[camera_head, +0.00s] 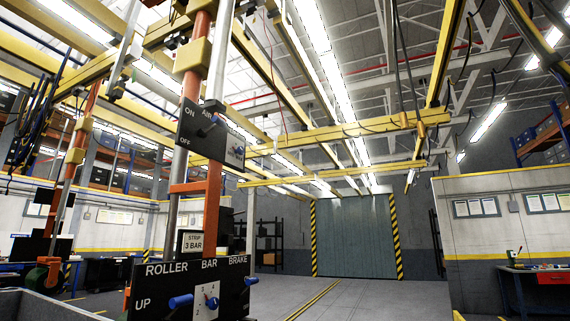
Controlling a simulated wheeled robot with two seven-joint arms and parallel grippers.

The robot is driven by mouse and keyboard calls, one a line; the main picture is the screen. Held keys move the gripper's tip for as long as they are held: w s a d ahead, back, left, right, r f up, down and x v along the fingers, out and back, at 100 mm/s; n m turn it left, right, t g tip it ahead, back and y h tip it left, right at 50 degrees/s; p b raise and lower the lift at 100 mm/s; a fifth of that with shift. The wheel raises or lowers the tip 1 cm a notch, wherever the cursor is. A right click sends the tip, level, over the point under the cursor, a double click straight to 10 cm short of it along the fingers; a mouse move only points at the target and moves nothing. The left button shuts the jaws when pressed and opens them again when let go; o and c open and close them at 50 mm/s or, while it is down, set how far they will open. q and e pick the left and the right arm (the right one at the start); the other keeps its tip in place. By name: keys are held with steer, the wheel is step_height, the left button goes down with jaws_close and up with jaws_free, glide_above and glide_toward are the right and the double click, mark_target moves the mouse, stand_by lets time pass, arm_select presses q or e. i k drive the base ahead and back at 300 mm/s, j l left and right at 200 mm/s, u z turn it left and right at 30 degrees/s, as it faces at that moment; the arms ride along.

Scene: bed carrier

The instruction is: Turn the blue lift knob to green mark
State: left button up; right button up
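A dark upper panel (211,134) hangs on the orange and grey posts and reads ON and OFF. A lower black panel (190,289) reads ROLLER, BAR, BRAKE and UP. It carries a blue roller knob (181,301), a blue bar knob (211,303) on a white numbered plate, and a blue brake knob (251,281). I see no label reading lift and cannot make out a green mark. Neither gripper is in view.
An orange post (191,70) stands behind the panels. Yellow overhead beams (350,131) and hanging cables cross above. A grey shutter door (354,236) is at the back. Open floor (370,298) lies right of the panels. A workbench (537,275) stands at the far right.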

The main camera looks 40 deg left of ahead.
mark_target(240, 151)
steer(key=i+l+u, duration=0.1)
steer(key=i+u, duration=0.2)
steer(key=i, duration=0.25)
steer(key=i+l+u, duration=0.3)
steer(key=i, duration=0.25)
steer(key=i+l+u, duration=0.3)
steer(key=i, duration=0.2)
